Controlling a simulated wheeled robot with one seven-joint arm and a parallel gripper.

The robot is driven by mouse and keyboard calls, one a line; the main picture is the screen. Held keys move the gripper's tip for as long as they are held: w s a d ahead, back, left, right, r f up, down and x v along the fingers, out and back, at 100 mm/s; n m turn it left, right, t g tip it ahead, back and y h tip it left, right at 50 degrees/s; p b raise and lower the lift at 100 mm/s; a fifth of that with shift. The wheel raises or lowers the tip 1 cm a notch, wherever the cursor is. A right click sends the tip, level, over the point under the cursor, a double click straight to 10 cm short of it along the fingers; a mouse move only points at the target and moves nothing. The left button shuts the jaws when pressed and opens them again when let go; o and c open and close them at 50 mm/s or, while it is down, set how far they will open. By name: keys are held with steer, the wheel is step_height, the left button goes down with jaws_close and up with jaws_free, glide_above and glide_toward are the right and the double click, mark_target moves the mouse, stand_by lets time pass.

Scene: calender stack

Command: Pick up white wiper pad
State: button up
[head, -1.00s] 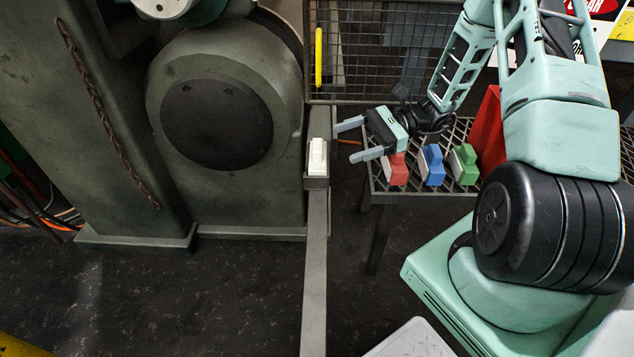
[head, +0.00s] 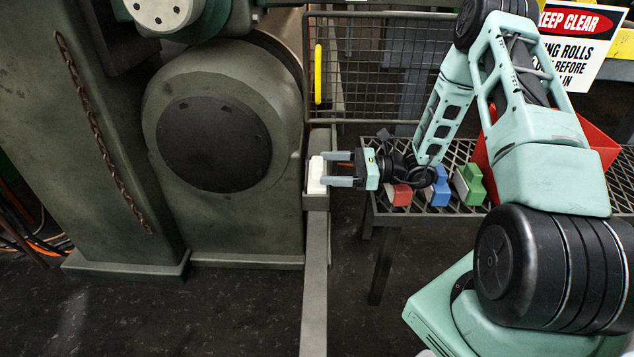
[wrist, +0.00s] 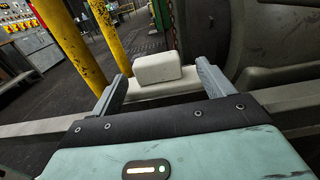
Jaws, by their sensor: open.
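The white wiper pad (head: 316,176) sits on a small grey ledge (head: 316,202) on the machine's upright post. In the wrist view my gripper (wrist: 163,82) shows nothing held. I cannot tell whether the fingertips touch the pad.
A mesh table (head: 500,204) on the right carries a red block (head: 399,195), a blue block (head: 438,188), a green block (head: 469,184) and a red bin (head: 598,145). A wire guard (head: 380,70) stands behind. A large green machine (head: 215,215) fills the left. Yellow posts (wrist: 112,38) show beyond the pad.

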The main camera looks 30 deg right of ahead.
mark_target(309, 173)
steer(key=x, duration=0.2)
steer(key=b+x, duration=0.1)
steer(key=x, duration=0.2)
steer(key=shift+a+r+b, duration=0.3)
steer(key=c, duration=1.2)
steer(key=shift+r, duration=0.1)
